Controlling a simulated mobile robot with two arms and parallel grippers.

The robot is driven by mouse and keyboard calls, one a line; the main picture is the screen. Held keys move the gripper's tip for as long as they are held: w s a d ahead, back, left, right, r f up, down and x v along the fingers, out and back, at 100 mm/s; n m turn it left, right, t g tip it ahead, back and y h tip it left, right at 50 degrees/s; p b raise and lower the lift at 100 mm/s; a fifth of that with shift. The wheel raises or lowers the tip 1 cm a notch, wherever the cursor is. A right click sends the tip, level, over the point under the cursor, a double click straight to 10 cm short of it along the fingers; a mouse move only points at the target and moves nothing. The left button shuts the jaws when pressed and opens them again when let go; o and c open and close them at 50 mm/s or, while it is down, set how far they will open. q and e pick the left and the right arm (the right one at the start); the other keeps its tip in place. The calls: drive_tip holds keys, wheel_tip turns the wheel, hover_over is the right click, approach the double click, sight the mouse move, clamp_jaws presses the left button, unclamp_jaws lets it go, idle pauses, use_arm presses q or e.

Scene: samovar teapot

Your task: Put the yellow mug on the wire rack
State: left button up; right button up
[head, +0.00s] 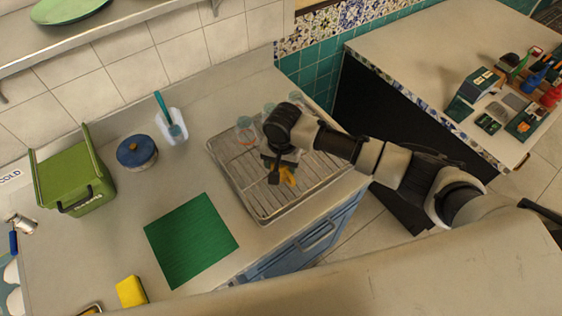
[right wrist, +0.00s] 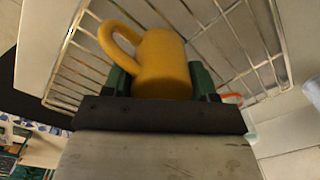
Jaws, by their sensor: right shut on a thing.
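The yellow mug (right wrist: 163,62) is between the two dark green fingers of my right gripper (right wrist: 160,82) in the right wrist view, with its handle toward the left. In the head view, my right gripper (head: 276,174) is over the wire rack (head: 309,185), and part of the yellow mug (head: 288,177) shows beside it. The gripper is shut on the mug. The rack's bars (right wrist: 235,50) show behind the mug in the right wrist view. I cannot tell whether the mug touches the bars. My left gripper is not in view.
Glasses (head: 244,128) stand at the rack's back edge. A green mat (head: 191,240) lies to the left of the rack. A blue-lidded pot (head: 137,152), a green bin (head: 75,180) and a yellow sponge (head: 131,291) are farther left. Much of the rack's front is bare.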

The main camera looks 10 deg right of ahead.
drive_tip(key=shift+f, duration=0.1)
drive_tip(key=o, duration=1)
wheel_tip(320, 180, up, 12)
drive_tip(key=shift+s+d+r+b, duration=0.1)
drive_tip(key=shift+d+r+b, duration=0.05)
drive_tip(key=shift+b, duration=0.85)
